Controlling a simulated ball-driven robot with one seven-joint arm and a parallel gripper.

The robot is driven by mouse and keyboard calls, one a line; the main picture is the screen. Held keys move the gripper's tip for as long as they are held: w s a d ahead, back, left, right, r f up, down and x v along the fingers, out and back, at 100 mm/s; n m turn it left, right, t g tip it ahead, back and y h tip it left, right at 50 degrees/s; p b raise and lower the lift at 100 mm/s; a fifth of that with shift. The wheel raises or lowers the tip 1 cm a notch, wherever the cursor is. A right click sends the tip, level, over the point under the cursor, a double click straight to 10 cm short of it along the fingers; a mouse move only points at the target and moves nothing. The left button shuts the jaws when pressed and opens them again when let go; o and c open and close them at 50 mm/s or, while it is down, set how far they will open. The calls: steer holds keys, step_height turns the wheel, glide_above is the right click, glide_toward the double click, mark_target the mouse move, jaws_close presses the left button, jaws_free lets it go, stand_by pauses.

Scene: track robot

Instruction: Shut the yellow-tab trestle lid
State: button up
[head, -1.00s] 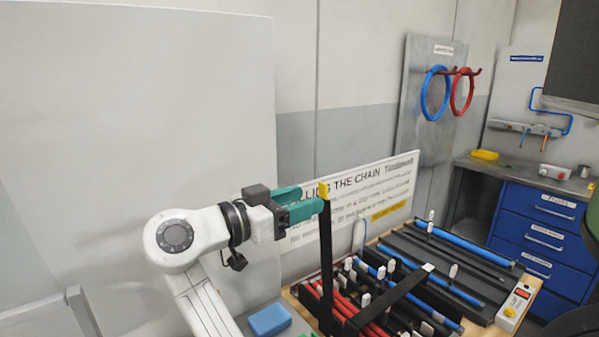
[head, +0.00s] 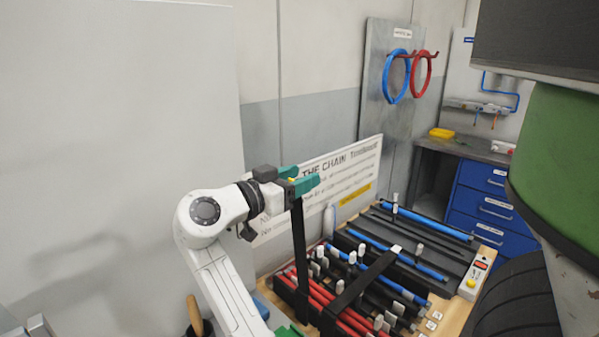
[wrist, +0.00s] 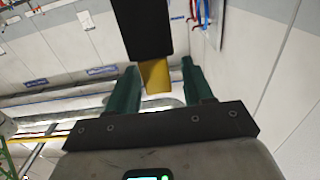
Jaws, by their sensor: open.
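The yellow-tab trestle lid (head: 299,245) is a black bar standing upright in the head view at the near end of the cable trestle. Its yellow tab (head: 292,180) is at the top, mostly hidden by the gripper. My gripper (head: 306,179) has green fingers and is open around the tab. In the wrist view, the yellow tab (wrist: 155,77) and black lid (wrist: 148,28) lie between the two spread fingers (wrist: 157,85). I cannot tell whether either finger touches the tab. Another black bar (head: 362,284) lies across the cables.
Red cables (head: 322,296) and blue cables (head: 410,288) with several white tags lie on the bench. A sign panel (head: 335,185) stands behind the lid. A large green and black body (head: 560,170) fills the right side. A wooden handle (head: 195,315) stands at lower left.

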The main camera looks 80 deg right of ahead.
steer(key=shift+s+d, duration=0.15)
steer(key=shift+d, duration=0.15)
steer(key=shift+c, duration=0.3)
jaws_close()
